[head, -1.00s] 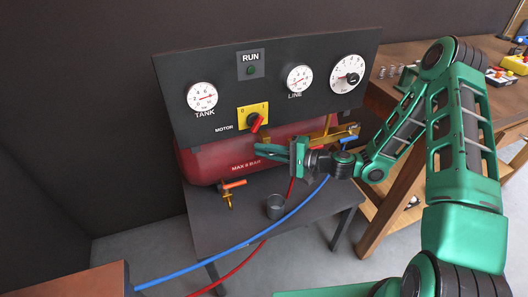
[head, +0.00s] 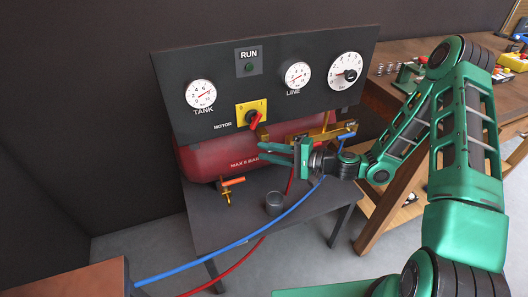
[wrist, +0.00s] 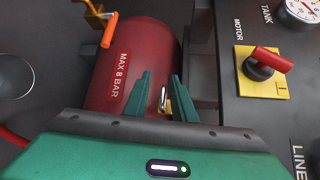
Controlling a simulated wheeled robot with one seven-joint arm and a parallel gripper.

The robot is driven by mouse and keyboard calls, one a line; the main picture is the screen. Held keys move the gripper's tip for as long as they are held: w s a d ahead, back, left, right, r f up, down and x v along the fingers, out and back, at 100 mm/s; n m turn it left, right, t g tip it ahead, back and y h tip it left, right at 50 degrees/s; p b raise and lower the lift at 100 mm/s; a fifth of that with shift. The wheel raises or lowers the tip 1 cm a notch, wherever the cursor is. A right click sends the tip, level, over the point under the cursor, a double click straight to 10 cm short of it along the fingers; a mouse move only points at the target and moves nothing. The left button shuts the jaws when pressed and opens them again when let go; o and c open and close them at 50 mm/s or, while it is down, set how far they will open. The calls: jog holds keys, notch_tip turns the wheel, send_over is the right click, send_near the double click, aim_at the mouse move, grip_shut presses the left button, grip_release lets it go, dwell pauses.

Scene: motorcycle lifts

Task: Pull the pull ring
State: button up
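The pull ring (wrist: 163,97) is a small pale metal loop by a brass fitting at the red tank (wrist: 150,45). In the wrist view it shows between the two green fingers of my gripper (wrist: 161,78). The fingers are apart, and I see nothing clamped between them. I cannot tell how far the ring is beyond the fingertips. In the head view my gripper (head: 262,153) points left in front of the red tank (head: 205,160), below the black panel (head: 175,110). The ring cannot be made out there.
The panel carries gauges and a red motor switch (head: 254,119). An orange-handled valve (head: 232,182) is at the tank's lower front. A grey cup (head: 274,203) stands on the dark table. Blue (head: 235,244) and red hoses run past it. A wooden bench (head: 385,85) stands right.

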jog(key=v, duration=0.9)
jog(key=shift+d, duration=0.25)
jog(key=shift+s, duration=0.15)
